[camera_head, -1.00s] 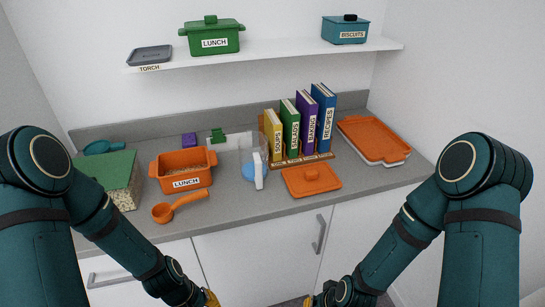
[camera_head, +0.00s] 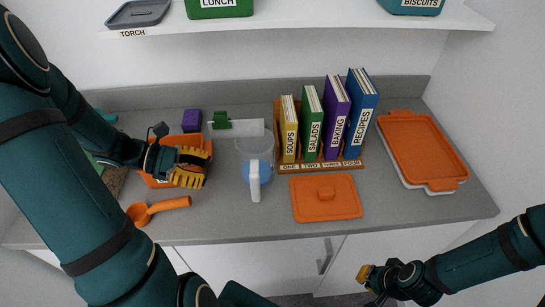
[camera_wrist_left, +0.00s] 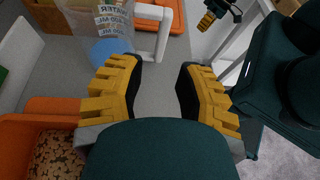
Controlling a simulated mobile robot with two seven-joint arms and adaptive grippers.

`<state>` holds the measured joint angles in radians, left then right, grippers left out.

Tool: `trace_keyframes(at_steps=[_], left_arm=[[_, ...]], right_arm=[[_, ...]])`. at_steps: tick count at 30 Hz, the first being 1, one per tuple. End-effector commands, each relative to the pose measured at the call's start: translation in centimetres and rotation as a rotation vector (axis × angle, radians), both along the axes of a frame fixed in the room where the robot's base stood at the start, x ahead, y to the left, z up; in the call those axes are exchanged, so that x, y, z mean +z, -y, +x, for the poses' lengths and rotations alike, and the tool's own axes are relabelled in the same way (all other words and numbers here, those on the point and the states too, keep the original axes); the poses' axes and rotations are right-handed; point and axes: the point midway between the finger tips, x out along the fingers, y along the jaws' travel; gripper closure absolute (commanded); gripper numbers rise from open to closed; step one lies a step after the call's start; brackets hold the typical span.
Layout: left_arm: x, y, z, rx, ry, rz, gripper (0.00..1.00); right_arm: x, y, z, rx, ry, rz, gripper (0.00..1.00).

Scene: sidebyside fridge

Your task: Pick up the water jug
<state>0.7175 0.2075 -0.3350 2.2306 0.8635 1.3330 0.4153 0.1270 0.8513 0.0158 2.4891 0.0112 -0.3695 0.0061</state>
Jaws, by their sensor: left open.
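The water jug (camera_head: 255,158) is clear, with a white handle and blue at its base. It stands upright on the counter in the middle of the head view. Its handle (camera_head: 254,181) faces the counter's front edge. In the left wrist view the jug (camera_wrist_left: 104,22) is at the top, with printed text on its wall and its white handle (camera_wrist_left: 164,30) to the right. My left gripper (camera_head: 204,169) is open and empty, to the left of the jug and apart from it, over the right side of the orange lunch pot. My right gripper (camera_head: 364,279) is low, in front of the counter, its jaws unclear.
The orange lunch pot (camera_wrist_left: 22,134) is close beside my left gripper. An orange ladle (camera_head: 160,208) lies in front. Right of the jug are an orange lid (camera_head: 327,198), a book rack (camera_head: 288,168) and an orange tray (camera_head: 420,150).

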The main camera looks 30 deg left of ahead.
Motion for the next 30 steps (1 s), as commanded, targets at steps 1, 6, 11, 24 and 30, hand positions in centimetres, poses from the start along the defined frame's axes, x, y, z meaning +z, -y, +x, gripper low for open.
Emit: trace_keyframes(at_steps=[1,6,11,24,30], left_arm=[[0.0,0.1,0.1,0.004,0.002,-0.005,0.66],[-1.0,2.3,1.2,0.0,0.001,-0.007,0.66],[-2.3,4.8,2.5,-0.001,0.0,-0.007,0.66],[-4.1,8.2,4.2,-0.001,0.001,-0.005,0.66],[-5.4,10.5,5.3,-0.001,0.002,-0.005,0.66]], right_arm=[[-0.1,0.0,-0.1,0.0,-0.001,0.0,1.0],[-0.4,0.0,-0.2,0.001,-0.004,0.001,1.0],[-0.8,0.0,-0.3,0.005,-0.007,0.001,1.0],[-1.5,-0.1,-0.5,0.008,-0.012,0.002,1.0],[-2.1,-0.1,-0.7,0.012,-0.016,0.004,1.0]])
